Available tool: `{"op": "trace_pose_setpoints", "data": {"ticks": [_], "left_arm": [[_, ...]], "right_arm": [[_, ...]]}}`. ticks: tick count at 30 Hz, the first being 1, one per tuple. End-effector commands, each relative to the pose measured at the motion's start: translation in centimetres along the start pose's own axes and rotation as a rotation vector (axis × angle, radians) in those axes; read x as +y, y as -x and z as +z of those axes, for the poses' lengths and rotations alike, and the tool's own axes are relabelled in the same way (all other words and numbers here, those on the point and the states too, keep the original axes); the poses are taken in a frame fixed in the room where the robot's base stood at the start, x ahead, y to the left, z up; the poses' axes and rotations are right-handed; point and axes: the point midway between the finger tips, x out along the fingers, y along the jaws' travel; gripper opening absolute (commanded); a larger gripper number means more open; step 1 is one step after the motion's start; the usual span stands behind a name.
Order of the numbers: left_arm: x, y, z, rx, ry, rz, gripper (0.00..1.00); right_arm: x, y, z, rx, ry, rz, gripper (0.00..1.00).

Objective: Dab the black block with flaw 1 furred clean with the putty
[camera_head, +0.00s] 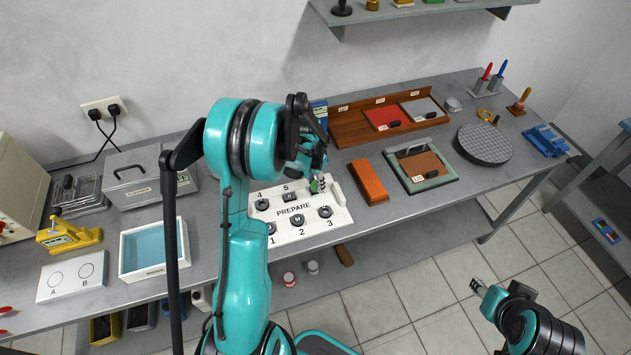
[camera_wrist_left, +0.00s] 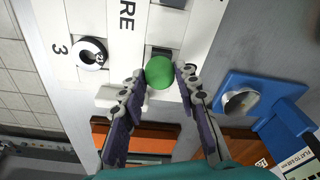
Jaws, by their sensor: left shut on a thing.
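My left gripper (camera_head: 318,184) is over the back right part of the white PREPARE board (camera_head: 338,216). In the left wrist view its fingers (camera_wrist_left: 160,82) are shut on a green putty ball (camera_wrist_left: 160,72). A dark block (camera_wrist_left: 162,50) shows just beyond the ball, partly hidden by it; I cannot tell whether they touch. Several black blocks sit at numbered places, including one at 3 (camera_head: 325,211), one at 2 (camera_head: 296,219) and one at 4 (camera_head: 262,204). I cannot make out which is furred. My right gripper (camera_head: 478,287) is away from the bench; its jaw opening is unclear.
An orange-brown box (camera_head: 369,181) stands right of the board, with a green-framed tray (camera_head: 437,182) beyond. A wooden rack (camera_head: 350,128) is behind. A blue-lined white tray (camera_head: 128,239) stands at left. In the wrist view a blue holder (camera_wrist_left: 232,84) is close on the right.

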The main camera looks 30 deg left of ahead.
Motion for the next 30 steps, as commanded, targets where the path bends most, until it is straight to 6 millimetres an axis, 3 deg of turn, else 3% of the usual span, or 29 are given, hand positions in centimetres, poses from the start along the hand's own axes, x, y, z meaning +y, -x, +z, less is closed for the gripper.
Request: {"op": "trace_pose_setpoints", "data": {"ticks": [24,30], "left_arm": [[0.0,6.5,-0.8,0.0,0.0,0.0,0.08],[0.0,7.0,-0.8,0.0,0.0,0.0,0.08]], "right_arm": [[0.0,3.2,-2.3,0.0,0.0,0.0,0.4],[0.0,3.4,-2.5,0.0,0.0,0.0,0.4]]}}
